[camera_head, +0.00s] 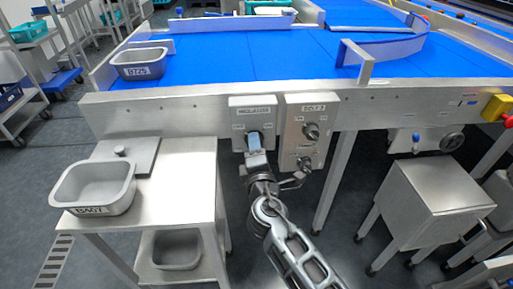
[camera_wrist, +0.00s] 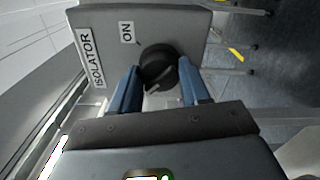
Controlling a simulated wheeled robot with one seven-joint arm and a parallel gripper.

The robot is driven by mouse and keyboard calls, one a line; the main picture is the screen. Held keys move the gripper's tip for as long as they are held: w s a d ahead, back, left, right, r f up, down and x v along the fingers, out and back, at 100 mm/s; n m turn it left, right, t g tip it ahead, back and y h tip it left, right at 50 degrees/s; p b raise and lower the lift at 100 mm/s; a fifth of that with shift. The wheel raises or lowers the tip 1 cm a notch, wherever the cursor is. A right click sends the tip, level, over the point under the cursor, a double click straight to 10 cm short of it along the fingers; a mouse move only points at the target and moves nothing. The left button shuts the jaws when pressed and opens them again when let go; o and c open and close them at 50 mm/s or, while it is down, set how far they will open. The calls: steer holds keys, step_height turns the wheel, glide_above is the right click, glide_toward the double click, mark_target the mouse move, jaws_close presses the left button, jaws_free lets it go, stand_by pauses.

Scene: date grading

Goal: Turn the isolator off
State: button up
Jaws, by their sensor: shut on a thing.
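The isolator is a grey box (camera_head: 252,104) on the front rail of the conveyor table, with its name plate on top. It also shows in the wrist view (camera_wrist: 195,25), where a white ON label sits above and to the left of its round black knob (camera_wrist: 157,62). My gripper (camera_head: 254,140) reaches up to the box front, and its blue fingers stand on either side of the knob, shut on it. In the wrist view the gripper (camera_wrist: 162,78) covers the lower part of the box face. I cannot tell which way the knob points.
A second control box (camera_head: 308,140) with two knobs stands close right of the isolator. A side table (camera_head: 175,190) at left holds a grey tub (camera_head: 95,188). Another tub (camera_head: 140,64) is on the blue belt (camera_head: 220,58). A steel cabinet (camera_head: 430,205) stands at right.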

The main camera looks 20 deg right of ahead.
steer(key=o, duration=1.1)
steer(key=shift+c, duration=0.2)
steer(key=v, duration=0.8)
steer(key=s+f+m+g+y+p, duration=0.1)
steer(key=s+m+y+p, duration=0.2)
steer(key=s, duration=0.9)
steer(key=s+f+m+g+y+p, duration=0.15)
steer(key=s+m, duration=0.25)
steer(key=s, duration=0.9)
steer(key=s+d+r+m+y+p, duration=0.1)
steer(key=s+d+r+m+p, duration=0.1)
steer(key=s+r+m, duration=0.7)
steer(key=s+r+p, duration=0.1)
steer(key=s+r, duration=0.6)
steer(key=shift+s+d+r+m, duration=0.25)
steer(key=shift+s+r+m, duration=0.05)
steer(key=shift+r+m, duration=0.1)
